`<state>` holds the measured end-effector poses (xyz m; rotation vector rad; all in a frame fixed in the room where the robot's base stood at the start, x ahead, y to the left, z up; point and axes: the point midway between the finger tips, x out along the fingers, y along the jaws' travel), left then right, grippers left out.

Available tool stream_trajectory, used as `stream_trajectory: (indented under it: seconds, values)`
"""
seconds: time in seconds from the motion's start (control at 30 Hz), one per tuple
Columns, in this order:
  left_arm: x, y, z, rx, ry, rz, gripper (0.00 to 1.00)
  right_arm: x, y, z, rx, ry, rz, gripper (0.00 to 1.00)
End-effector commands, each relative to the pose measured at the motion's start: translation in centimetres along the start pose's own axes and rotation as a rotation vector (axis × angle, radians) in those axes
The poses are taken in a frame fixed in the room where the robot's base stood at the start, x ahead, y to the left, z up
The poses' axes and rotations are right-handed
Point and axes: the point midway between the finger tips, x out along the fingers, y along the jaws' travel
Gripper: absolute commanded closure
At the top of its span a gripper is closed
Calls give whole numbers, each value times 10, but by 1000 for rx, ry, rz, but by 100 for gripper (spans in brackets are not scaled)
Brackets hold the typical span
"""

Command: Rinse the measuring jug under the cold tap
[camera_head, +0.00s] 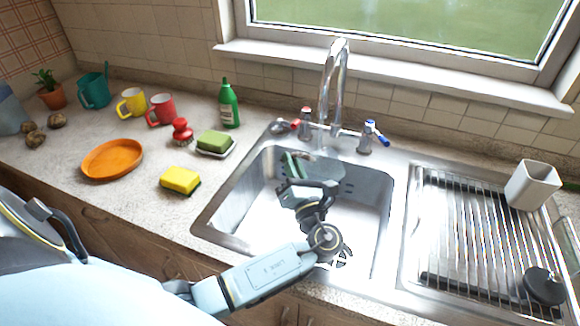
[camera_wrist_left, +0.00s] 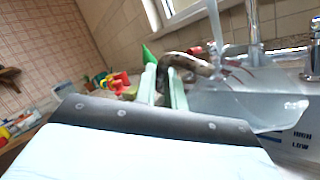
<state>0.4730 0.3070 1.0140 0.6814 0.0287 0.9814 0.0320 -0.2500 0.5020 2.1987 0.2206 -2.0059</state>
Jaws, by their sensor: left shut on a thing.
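My left gripper (camera_head: 294,166) is down inside the sink (camera_head: 232,205), its pale green fingers pointing toward the taps. In the left wrist view its fingers (camera_wrist_left: 165,85) are shut on the clear measuring jug (camera_wrist_left: 250,108), at what looks like its curved handle. The jug is hardly visible in the head view. The cold tap (camera_head: 370,138) has a blue mark and stands right of the tall chrome spout (camera_head: 330,85). The spout hangs over the back of the sink, close to the jug. I cannot tell whether water runs. My right gripper is out of view.
The hot tap (camera_head: 304,122) has a red mark. A yellow sponge (camera_head: 180,180), a green sponge in a dish (camera_head: 215,143), a green bottle (camera_head: 229,103) and an orange plate (camera_head: 112,159) stand left. A beige cup (camera_head: 533,185) is on the draining rack (camera_head: 480,235) at right.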

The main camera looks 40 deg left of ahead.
Motion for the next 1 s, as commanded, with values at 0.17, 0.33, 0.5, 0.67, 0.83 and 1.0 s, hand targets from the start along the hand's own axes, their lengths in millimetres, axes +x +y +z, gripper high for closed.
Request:
stream_trajectory:
  seconds: [0.17,0.33,0.5,0.67,0.83,1.0]
  values:
    - [0,0,0,-1,0,1,100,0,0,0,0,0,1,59]
    - [0,0,0,-1,0,1,100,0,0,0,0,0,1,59]
    - [0,0,1,-1,0,1,100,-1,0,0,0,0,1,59]
    - [-3,-2,4,0,0,0,100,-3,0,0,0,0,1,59]
    - [-7,-4,6,0,0,1,100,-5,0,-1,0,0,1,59]
    - [-7,-4,6,0,-1,1,100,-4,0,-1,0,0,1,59]
